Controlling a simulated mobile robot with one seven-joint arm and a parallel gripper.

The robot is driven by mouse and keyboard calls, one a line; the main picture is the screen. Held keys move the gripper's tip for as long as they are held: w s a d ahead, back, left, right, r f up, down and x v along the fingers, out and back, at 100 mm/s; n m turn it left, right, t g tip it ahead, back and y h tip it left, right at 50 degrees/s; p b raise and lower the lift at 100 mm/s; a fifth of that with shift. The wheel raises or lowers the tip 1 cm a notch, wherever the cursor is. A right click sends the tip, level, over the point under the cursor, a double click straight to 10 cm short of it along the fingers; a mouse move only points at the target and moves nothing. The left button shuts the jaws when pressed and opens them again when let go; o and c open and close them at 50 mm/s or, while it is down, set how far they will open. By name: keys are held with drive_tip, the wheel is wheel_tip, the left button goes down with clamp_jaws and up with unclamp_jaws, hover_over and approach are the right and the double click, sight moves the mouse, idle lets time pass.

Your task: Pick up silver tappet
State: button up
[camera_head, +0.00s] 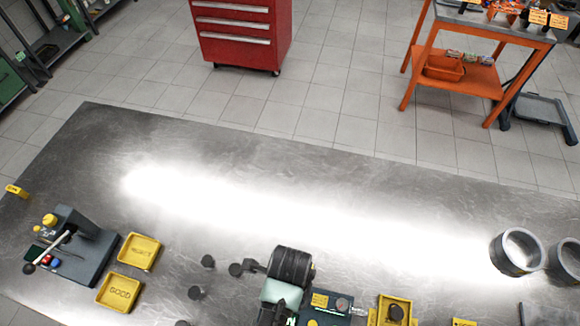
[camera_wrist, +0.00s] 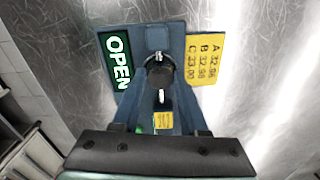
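Several small dark grey cylinders, perhaps tappets, stand on the metal table in the head view: one (camera_head: 208,261), a second (camera_head: 195,292) nearer the front, and a third (camera_head: 236,269) beside my arm. None reads clearly as silver. My gripper is over the front middle of the table, mostly hidden by my arm in the head view.
The fixture bears a green OPEN sign (camera_wrist: 118,62) and a yellow number label (camera_wrist: 206,60). Yellow REJECT (camera_head: 139,251) and GOOD (camera_head: 119,292) trays lie left, beside a lever device (camera_head: 88,250). Large metal rings (camera_head: 510,268) stand right. The table's back is clear.

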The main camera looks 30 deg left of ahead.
clamp_jaws()
